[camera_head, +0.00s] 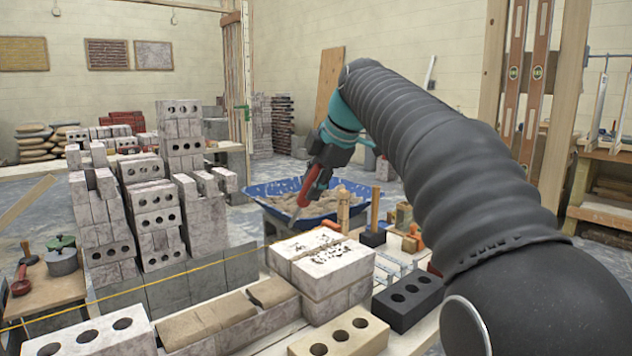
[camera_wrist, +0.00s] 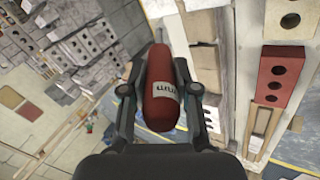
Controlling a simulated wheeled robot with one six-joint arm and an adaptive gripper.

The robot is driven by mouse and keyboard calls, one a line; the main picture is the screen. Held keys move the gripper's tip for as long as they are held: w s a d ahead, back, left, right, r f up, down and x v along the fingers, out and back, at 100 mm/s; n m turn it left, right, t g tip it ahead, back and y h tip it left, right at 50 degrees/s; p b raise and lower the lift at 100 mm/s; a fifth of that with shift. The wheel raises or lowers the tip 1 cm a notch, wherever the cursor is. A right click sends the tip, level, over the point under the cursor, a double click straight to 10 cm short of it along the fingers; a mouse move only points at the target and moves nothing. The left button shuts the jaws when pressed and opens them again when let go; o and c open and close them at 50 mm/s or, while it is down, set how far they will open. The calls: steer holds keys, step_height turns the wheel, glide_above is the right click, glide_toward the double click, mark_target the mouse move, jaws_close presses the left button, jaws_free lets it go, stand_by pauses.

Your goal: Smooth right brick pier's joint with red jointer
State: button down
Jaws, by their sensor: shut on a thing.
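My gripper (camera_head: 318,174) is shut on the red jointer (camera_head: 307,192), which it holds tilted with its thin metal end pointing down. I cannot make out for sure which pier is the right one.
A dark holed brick (camera_head: 408,299) and a tan holed brick (camera_head: 338,338) lie near the pier. A blue tub (camera_head: 262,188) of rubble stands behind. Tall stacked pale bricks (camera_head: 155,205) and a yellow string (camera_head: 170,277) are at left.

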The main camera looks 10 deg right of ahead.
step_height(320, 180, down, 7)
steer(key=b, duration=0.4)
steer(key=shift+f, duration=0.15)
steer(key=shift+d+f+b, duration=0.1)
steer(key=shift+f+b, duration=0.35)
steer(key=shift+f, duration=0.15)
stand_by(1.2)
